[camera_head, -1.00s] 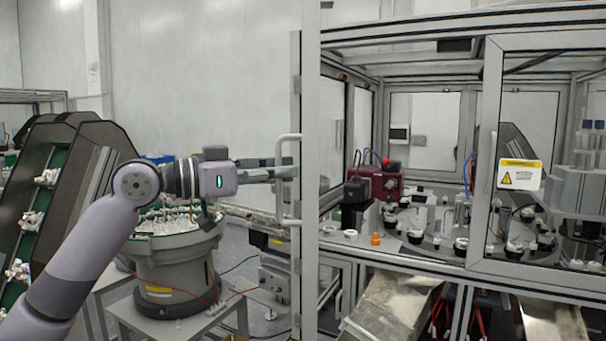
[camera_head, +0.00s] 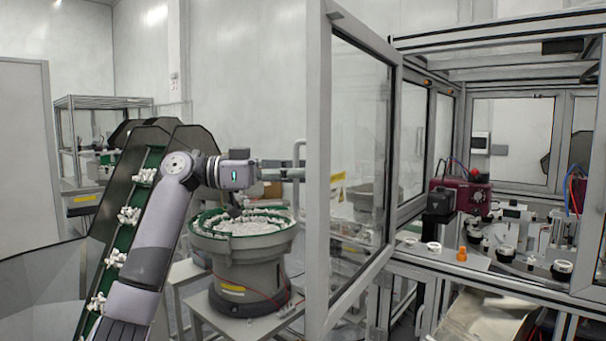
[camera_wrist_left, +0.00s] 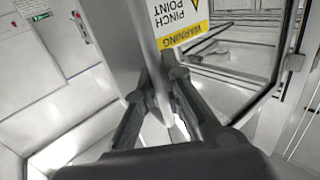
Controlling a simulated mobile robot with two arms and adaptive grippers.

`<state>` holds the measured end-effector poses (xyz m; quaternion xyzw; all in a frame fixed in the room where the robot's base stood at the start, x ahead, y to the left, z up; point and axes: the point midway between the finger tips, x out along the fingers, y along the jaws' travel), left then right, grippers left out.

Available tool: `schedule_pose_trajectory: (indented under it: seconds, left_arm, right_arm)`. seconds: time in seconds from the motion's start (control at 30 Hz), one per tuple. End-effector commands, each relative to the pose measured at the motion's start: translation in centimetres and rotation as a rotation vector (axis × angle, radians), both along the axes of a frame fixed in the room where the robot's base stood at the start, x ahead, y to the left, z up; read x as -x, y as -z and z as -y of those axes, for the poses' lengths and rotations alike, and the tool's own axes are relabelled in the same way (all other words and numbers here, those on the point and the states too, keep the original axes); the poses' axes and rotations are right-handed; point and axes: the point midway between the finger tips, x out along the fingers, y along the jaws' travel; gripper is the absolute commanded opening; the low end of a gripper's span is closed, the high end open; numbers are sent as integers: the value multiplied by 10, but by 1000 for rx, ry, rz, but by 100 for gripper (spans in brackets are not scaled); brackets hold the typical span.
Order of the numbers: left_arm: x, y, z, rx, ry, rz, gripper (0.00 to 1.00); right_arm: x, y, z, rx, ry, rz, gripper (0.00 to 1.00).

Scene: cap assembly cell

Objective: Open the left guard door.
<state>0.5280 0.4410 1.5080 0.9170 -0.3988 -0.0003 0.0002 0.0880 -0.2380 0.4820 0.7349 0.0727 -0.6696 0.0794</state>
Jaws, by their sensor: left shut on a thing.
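The left guard door (camera_head: 318,130) is a grey-framed glass panel, swung out at an angle from the machine enclosure. Its pale bar handle (camera_head: 298,205) stands on the door's left side. My left gripper (camera_head: 293,174) is shut on the handle, with its arm coming in from the left. In the left wrist view, the fingers (camera_wrist_left: 160,82) close around a pale upright bar, and the door's yellow and white warning label (camera_wrist_left: 180,25) is just beyond. The fingertips are partly hidden by the bar and door frame. My right gripper is not in view.
A round feeder bowl (camera_head: 240,240) full of white parts stands on a table below my left arm. A green conveyor (camera_head: 122,220) is behind my arm. The enclosure (camera_head: 500,40) at right holds a dark red unit (camera_head: 463,196) and several small parts.

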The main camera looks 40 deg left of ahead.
Motion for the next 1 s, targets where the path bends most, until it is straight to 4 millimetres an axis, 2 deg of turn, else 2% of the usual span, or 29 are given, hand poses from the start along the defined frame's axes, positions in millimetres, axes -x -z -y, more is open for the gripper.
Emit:
schedule_pose_trajectory:
  seconds: [0.2,0.23,0.53,0.83,1.0]
  left_arm:
    - [0,1,0,-2,1,-3,0]
    - [0,1,0,-2,0,-3,10]
    - [0,0,0,-1,-1,-2,30]
    - [0,0,-1,0,-1,-1,30]
    - [11,0,-13,2,-3,-2,30]
  right_arm:
    - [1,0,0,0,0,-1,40]
    - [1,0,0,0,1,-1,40]
    - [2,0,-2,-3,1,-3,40]
    - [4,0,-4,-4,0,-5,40]
    - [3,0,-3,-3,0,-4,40]
